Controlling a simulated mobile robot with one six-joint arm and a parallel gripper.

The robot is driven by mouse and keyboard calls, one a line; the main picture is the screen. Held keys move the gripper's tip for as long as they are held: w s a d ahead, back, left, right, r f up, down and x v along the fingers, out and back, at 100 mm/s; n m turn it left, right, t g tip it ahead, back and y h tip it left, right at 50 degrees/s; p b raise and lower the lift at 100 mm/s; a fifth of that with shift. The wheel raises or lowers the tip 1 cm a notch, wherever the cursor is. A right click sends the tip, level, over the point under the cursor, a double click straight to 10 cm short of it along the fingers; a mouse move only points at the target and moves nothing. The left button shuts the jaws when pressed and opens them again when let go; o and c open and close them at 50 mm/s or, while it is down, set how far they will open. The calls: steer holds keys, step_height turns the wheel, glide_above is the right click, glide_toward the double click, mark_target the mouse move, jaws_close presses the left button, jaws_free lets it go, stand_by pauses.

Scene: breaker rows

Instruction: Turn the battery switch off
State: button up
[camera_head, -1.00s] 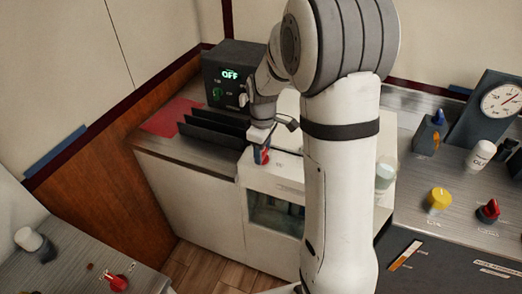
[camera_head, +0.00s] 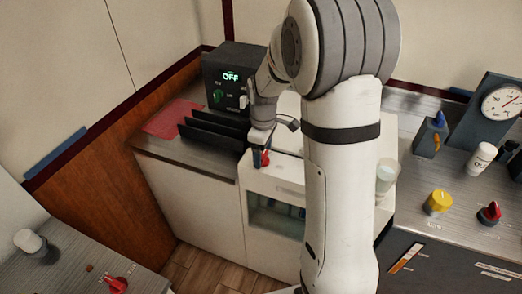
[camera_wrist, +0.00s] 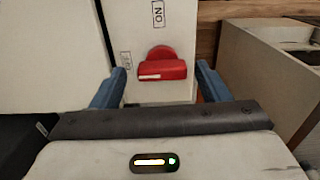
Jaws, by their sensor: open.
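A red switch knob (camera_wrist: 162,66) with a white line on its left half sits on a white panel (camera_wrist: 185,18) in the wrist view. Its bar lies level in the picture, the line towards the OFF label (camera_wrist: 127,65); the ON label (camera_wrist: 158,14) is above. My gripper (camera_wrist: 160,74) is open, its blue fingers on either side of the knob with gaps between. In the head view the red knob (camera_head: 265,158) shows beside my gripper (camera_head: 260,156) on the white cabinet's top edge. No battery label is readable.
A dark box (camera_head: 232,75) with a green OFF display and black upright plates (camera_head: 212,133) stand left of my gripper. A clear cup (camera_head: 386,177) stands to the right. A yellow knob (camera_head: 438,202), another red knob (camera_head: 489,213) and a gauge (camera_head: 502,102) are on the right counter.

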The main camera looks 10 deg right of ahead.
mark_target(263, 153)
step_height(263, 153, up, 7)
steer(key=shift+r, duration=0.35)
stand_by(0.3)
